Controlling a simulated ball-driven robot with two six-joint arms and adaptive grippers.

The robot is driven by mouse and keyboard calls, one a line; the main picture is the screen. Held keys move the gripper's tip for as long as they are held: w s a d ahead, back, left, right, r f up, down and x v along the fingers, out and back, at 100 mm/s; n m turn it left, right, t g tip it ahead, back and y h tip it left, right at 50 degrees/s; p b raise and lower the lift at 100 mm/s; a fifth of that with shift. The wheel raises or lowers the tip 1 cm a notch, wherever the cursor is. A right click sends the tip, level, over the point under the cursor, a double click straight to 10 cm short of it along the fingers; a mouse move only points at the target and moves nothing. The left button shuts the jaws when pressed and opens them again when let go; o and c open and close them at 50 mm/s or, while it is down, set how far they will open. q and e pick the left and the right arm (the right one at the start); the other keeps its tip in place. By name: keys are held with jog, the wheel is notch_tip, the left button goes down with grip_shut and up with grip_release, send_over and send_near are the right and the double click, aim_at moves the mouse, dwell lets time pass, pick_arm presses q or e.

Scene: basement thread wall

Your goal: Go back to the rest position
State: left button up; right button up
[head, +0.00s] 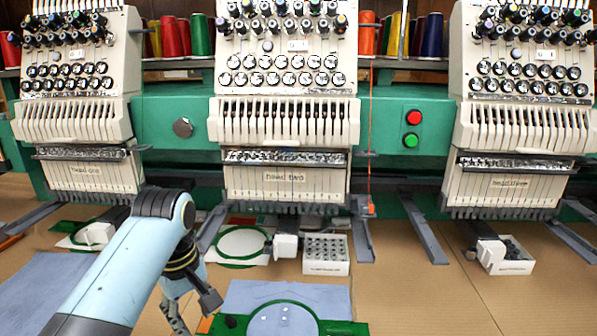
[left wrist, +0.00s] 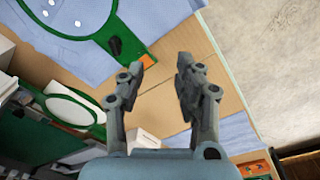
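My left arm comes in from the lower left of the head view, and its gripper (head: 192,312) points down over the table, left of the front green hoop (head: 222,325). In the left wrist view the two fingers of my left gripper (left wrist: 159,72) stand apart with nothing between them. Bare brown table (left wrist: 165,100) shows behind the fingers. The head view cuts off part of the gripper at its lower edge. My right gripper is in neither view.
A green embroidery machine (head: 385,120) with three cream heads spans the back. The front hoop lies on blue cloth (head: 290,293). A white box of bobbins (head: 326,254) stands under the middle head, another (head: 512,257) under the right head. The right front table (head: 430,300) is clear.

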pick_arm(q)
jog(key=s+a+m+t, duration=0.1)
jog(key=s+a+m, duration=0.45)
jog(key=s, duration=0.85)
jog(key=s+a+r+m+t, duration=0.2)
jog(key=s+r+m, duration=0.4)
jog(key=s, duration=0.6)
notch_tip(320, 180, down, 35)
jog(key=s+a+n+g+b, duration=0.2)
jog(key=s+b, duration=0.1)
jog(key=b, duration=0.6)
jog(key=s+f+b, duration=0.3)
jog(key=s+f, duration=0.6)
jog(key=f, duration=0.2)
jog(key=s+a+f+b, duration=0.1)
jog(key=s+f+b, duration=0.2)
jog(key=s+f, duration=0.5)
notch_tip(320, 180, down, 3)
jog(key=shift+s+f+g+y+b, duration=0.1)
jog(key=shift+s+g+y+b, duration=0.2)
jog(key=shift+s+g, duration=0.1)
